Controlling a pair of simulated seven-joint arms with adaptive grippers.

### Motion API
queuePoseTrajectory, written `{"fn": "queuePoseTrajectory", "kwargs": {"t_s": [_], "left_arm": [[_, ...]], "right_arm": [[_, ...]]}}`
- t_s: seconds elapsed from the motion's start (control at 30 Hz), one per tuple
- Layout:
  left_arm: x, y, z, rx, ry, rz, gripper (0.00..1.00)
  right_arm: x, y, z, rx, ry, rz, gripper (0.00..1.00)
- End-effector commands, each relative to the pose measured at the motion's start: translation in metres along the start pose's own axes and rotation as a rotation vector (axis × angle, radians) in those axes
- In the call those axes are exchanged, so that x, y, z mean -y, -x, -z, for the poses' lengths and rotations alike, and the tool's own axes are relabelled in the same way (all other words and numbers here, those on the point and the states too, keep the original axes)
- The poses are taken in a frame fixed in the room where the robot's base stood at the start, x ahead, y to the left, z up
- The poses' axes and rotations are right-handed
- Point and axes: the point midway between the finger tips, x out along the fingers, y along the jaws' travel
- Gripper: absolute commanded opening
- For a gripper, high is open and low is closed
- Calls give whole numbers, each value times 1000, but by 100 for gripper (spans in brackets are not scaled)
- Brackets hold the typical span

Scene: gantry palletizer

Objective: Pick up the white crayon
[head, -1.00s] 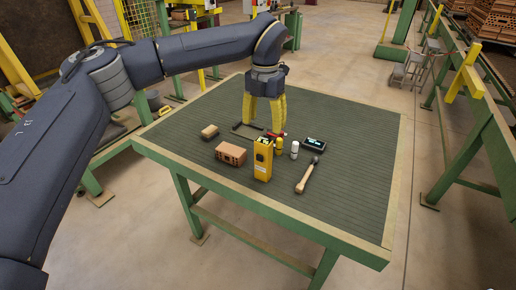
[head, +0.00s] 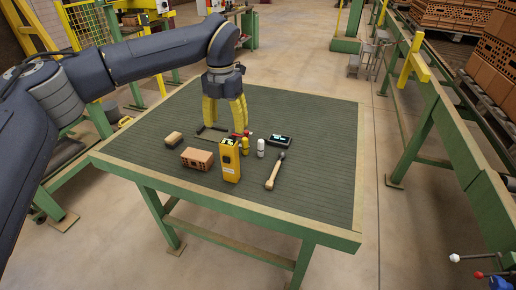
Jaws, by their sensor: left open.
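The white crayon (head: 261,147) stands upright as a short thick stick on the dark ribbed mat of the table. A yellow crayon (head: 245,145) stands close to its left. My left gripper (head: 225,126) points down with two yellow fingers spread apart. It is behind and to the left of the white crayon, apart from it, with nothing seen between the fingers. A red object (head: 240,134) lies near its right fingertip, partly hidden. My right gripper is not in view.
A yellow handheld device (head: 230,161) stands in front of the crayons. A brick (head: 197,158), a brush-like block (head: 174,138), a hammer (head: 275,171) and a black display box (head: 279,140) lie around. The table's (head: 329,232) right side is clear.

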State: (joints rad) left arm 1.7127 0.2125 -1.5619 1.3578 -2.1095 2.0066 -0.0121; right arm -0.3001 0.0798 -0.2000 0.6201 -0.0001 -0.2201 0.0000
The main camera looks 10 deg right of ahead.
Motion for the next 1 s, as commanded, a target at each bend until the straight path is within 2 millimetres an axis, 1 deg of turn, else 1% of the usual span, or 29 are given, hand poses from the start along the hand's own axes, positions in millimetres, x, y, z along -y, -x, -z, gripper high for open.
{"fn": "queuePoseTrajectory", "kwargs": {"t_s": [0.47, 0.5, 0.8, 1.0], "left_arm": [[0, 0, 0, 0, 0, 0, 64], [0, 0, 0, 0, 0, 0, 64], [0, 0, 0, 0, 0, 0, 64], [0, 0, 0, 0, 0, 0, 64]], "right_arm": [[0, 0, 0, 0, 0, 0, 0], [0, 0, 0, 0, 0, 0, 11], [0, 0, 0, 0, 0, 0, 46], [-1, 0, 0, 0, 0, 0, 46]]}}
